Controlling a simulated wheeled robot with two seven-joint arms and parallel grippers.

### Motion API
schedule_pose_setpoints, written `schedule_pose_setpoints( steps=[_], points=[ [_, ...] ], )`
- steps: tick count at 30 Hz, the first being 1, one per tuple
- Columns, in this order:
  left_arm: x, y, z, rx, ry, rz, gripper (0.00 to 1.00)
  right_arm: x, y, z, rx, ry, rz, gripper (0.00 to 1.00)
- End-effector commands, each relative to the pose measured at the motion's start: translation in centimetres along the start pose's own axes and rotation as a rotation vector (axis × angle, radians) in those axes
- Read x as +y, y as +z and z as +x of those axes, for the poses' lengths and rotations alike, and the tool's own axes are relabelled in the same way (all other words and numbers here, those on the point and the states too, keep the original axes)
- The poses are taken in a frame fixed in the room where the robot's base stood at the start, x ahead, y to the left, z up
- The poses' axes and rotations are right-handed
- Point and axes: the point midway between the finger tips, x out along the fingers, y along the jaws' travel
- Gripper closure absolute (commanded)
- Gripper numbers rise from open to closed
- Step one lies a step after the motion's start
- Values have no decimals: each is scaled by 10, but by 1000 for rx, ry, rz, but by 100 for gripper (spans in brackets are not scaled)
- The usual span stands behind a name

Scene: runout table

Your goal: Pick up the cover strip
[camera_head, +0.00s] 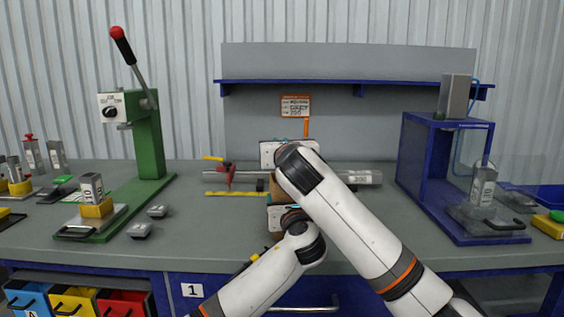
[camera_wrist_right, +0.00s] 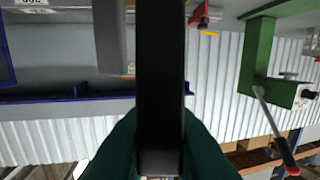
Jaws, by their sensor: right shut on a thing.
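A long dark strip, which I take as the cover strip (camera_wrist_right: 161,70), runs down the middle of the right wrist view. My right gripper (camera_wrist_right: 160,150) is shut on it, with a dark green finger on each side. In the head view my right gripper (camera_head: 274,155) is over the middle of the bench, its fingers mostly hidden by my arm. My left gripper (camera_head: 282,215) is lower and nearer, in front of the bench middle; its fingers are hidden. I cannot make out the strip in the head view.
A brown block (camera_head: 276,190) shows partly between my arms. A grey bar (camera_head: 358,178) lies behind them, with a red clamp (camera_head: 229,172) and yellow strip (camera_head: 235,194) at left. A green lever press (camera_head: 148,140) stands left, a blue frame (camera_head: 418,165) right.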

Motion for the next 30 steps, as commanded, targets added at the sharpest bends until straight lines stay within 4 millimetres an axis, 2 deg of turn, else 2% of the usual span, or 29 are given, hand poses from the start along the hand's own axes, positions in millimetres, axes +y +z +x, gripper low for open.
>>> schedule_pose_setpoints(
  steps=[1,5,12,17,21,30],
  points=[
    [0,-1,0,1,0,0,55,0,-17,0,7,1,-2,100],
    [0,-1,0,1,0,0,55,-1,-60,-1,8,1,-2,100],
    [0,0,0,1,0,0,55,-1,-146,-2,6,2,0,100],
    [0,0,0,1,0,0,55,-2,-197,-2,4,1,1,100],
    [0,0,0,1,0,0,55,-2,-223,-2,3,-1,1,100],
    [0,0,0,1,0,0,55,-1,-244,0,0,-1,0,100]
  ],
)
